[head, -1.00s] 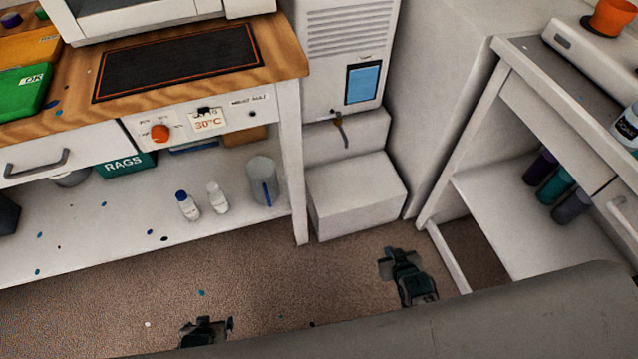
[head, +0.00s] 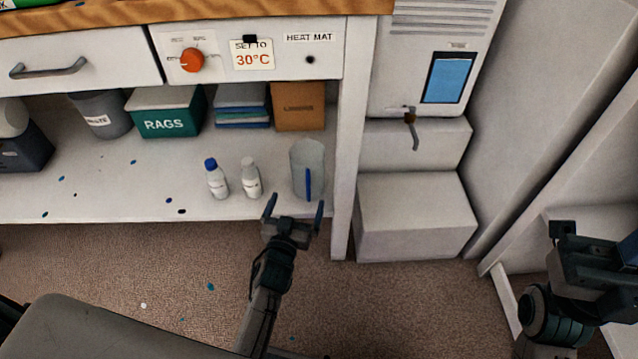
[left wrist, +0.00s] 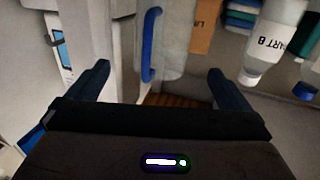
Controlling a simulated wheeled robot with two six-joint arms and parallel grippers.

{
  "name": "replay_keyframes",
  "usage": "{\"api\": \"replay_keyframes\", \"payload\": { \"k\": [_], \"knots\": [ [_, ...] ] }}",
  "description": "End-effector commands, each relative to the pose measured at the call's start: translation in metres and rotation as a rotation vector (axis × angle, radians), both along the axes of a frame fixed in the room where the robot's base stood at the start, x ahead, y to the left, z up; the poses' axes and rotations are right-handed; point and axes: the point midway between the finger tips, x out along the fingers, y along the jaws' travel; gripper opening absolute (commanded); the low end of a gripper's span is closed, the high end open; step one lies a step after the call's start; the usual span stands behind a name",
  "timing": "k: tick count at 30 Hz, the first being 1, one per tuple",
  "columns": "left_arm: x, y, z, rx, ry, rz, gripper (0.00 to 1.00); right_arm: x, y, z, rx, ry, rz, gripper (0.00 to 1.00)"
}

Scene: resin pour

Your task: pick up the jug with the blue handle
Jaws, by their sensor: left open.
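The jug (head: 300,165) is a clear grey vessel with a blue handle, standing upright on the low shelf under the bench. Its blue handle (head: 308,184) faces the front. My left gripper (head: 294,208) is open and empty just in front of the jug, at the shelf's front edge. In the left wrist view the blue handle (left wrist: 151,45) shows ahead, between the two open fingers (left wrist: 158,80) and apart from them. My right gripper (head: 592,250) is at the right edge of the head view; its fingertips cannot be made out.
Two white bottles, one blue-capped (head: 217,180) and one white-capped (head: 251,178), stand left of the jug. A bench leg (head: 346,150) is close on its right. A green rags box (head: 165,115) and a brown box (head: 299,108) are behind. A white step block (head: 415,220) stands right.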

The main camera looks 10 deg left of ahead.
Motion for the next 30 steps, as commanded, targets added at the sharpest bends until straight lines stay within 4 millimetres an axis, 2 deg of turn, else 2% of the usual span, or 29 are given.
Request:
{"api": "replay_keyframes", "payload": {
  "k": [9,16,21,24,30],
  "knots": [
    [0.045,0.001,0.003,0.002,-0.007,-0.002,1.00,-0.003,0.000,-0.002,0.005,-0.015,-0.003,0.00],
    [0.061,0.002,0.005,0.001,-0.006,-0.001,1.00,-0.003,0.000,-0.001,0.005,-0.014,-0.004,0.00],
    [0.087,0.006,0.011,0.002,-0.006,-0.001,1.00,-0.003,0.000,0.001,0.003,-0.012,-0.002,0.00],
    [0.099,0.006,0.008,0.001,-0.004,-0.001,1.00,-0.003,0.000,-0.004,0.002,-0.011,-0.003,0.00],
    [0.107,0.006,0.009,0.001,-0.003,-0.001,1.00,-0.002,0.000,-0.004,0.002,-0.008,-0.004,0.00]
  ]
}}
